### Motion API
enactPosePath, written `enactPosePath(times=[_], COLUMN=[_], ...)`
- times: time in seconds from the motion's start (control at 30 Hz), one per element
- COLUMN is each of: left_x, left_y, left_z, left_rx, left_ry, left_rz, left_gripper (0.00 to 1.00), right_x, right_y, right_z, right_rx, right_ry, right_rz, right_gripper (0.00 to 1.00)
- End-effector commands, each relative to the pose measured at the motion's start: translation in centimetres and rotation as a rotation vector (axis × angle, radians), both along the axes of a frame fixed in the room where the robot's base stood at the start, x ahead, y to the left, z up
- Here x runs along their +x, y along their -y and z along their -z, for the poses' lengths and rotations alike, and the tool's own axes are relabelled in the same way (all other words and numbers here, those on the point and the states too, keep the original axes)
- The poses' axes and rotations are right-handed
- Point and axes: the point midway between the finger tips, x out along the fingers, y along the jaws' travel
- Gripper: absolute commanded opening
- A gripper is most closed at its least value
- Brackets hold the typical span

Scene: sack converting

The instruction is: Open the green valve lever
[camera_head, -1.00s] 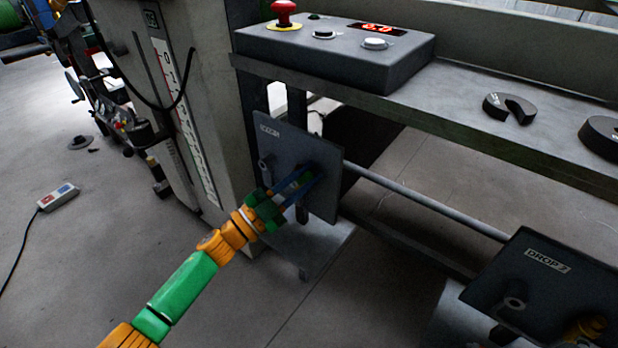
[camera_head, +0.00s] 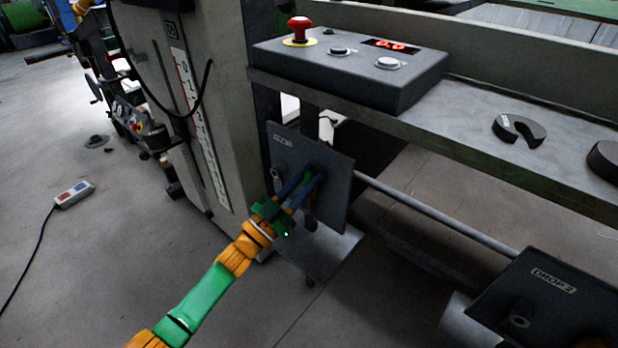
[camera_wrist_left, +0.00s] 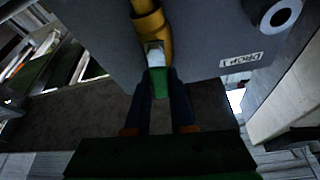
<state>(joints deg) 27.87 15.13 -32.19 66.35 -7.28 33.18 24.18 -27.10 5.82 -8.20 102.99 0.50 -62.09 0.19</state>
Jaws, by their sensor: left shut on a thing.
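The green valve lever (camera_wrist_left: 159,84) shows in the left wrist view, joined by a pale stem to a yellow valve body (camera_wrist_left: 150,28) on the grey DROP 1 panel (camera_wrist_left: 95,30). My left gripper (camera_wrist_left: 160,88) has its blue fingers on both sides of the lever and is shut on it. The lever points out from the valve towards my palm. In the head view, my left gripper (camera_head: 309,177) reaches the panel (camera_head: 335,165) from the lower left; the fingers mostly hide the lever. My right gripper is not in view.
A control box (camera_head: 350,72) with a red stop button stands on the shelf above the panel. A slotted weight (camera_head: 519,128) lies further right. A horizontal rod (camera_head: 440,215) leads to the DROP 2 panel (camera_head: 550,300). The floor at left is open, with a cabled pendant (camera_head: 74,194).

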Motion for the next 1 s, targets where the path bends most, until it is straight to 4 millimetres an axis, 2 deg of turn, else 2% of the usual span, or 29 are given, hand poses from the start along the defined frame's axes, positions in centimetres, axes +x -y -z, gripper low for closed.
enactPosePath(times=[0.33,0.37,0.47,0.77,0.87,1.0], left_x=[0.0,0.0,0.0,-0.1,-1.0,-3.2], left_y=[0.0,0.0,0.0,-0.1,-0.9,-2.8], left_z=[0.1,0.1,0.1,0.1,0.5,1.7], left_rx=[0.000,0.000,0.000,0.000,0.002,0.002], left_ry=[-0.004,-0.004,-0.004,-0.002,-0.006,-0.008], left_rz=[-0.001,-0.001,-0.001,-0.001,-0.001,-0.003], left_gripper=[0.00,0.25,0.52,0.53,0.53,0.53], right_x=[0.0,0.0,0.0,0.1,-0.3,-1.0], right_y=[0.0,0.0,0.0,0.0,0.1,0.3], right_z=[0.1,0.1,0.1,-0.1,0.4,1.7], right_rx=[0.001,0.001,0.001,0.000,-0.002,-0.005], right_ry=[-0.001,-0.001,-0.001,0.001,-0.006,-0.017], right_rz=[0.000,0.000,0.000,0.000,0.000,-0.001], right_gripper=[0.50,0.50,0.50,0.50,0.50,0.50])
